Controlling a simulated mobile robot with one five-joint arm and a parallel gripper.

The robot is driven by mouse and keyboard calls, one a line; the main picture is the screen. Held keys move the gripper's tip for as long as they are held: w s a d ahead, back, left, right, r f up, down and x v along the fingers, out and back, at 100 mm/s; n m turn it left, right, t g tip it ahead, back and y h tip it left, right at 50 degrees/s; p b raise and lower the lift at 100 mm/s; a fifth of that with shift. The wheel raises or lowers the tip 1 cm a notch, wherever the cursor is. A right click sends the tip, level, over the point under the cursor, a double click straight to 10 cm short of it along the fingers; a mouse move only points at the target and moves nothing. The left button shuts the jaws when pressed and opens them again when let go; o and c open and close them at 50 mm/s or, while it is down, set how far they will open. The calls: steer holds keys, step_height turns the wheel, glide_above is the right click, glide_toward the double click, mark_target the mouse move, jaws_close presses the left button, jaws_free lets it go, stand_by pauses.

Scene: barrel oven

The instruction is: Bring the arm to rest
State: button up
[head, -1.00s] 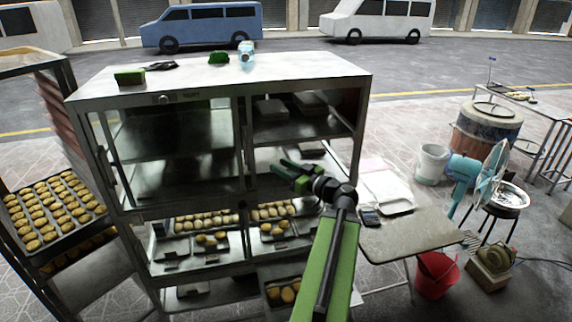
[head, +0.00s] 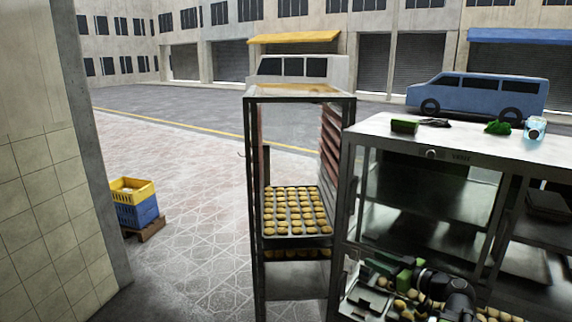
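My gripper (head: 384,268), green and black, shows low in the head view, right of centre. It is in front of the lower part of the glass-fronted steel cabinet (head: 430,137). The black wrist of my arm is to its right, and the rest of the arm runs out of the bottom of the picture. The fingers overlap with the trays and buns behind them, so I cannot tell whether they are open or shut. I see nothing clearly held.
A tall rack (head: 250,200) with a tray of buns (head: 297,212) stands left of the cabinet. Yellow and blue crates (head: 136,205) sit on a pallet by the tiled wall (head: 40,200) at left. The paved floor between wall and rack is clear.

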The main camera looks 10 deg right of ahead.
steer(key=a+f+n+g+y+b, duration=0.1)
steer(key=a+f+n+g, duration=0.3)
steer(key=a, duration=0.6)
steer(key=a+f+m+g+y+b, duration=0.1)
steer(key=a+f+g, duration=0.1)
steer(key=a+f, duration=0.65)
steer(key=s+a+f+g+h+b, duration=0.1)
steer(key=s+a+f+g+h, duration=0.1)
steer(key=a+f+g, duration=0.3)
steer(key=s+a+f+h+b, duration=0.1)
steer(key=s+a+f, duration=0.1)
steer(key=a, duration=0.5)
steer(key=s+d+f+m+g+h, duration=0.2)
steer(key=s+d+f+m+h, duration=0.2)
steer(key=d+m, duration=0.5)
steer(key=s+h, duration=0.1)
steer(key=h, duration=0.1)
steer(key=shift+s+d+g+h, duration=0.3)
steer(key=shift+d+g, duration=0.1)
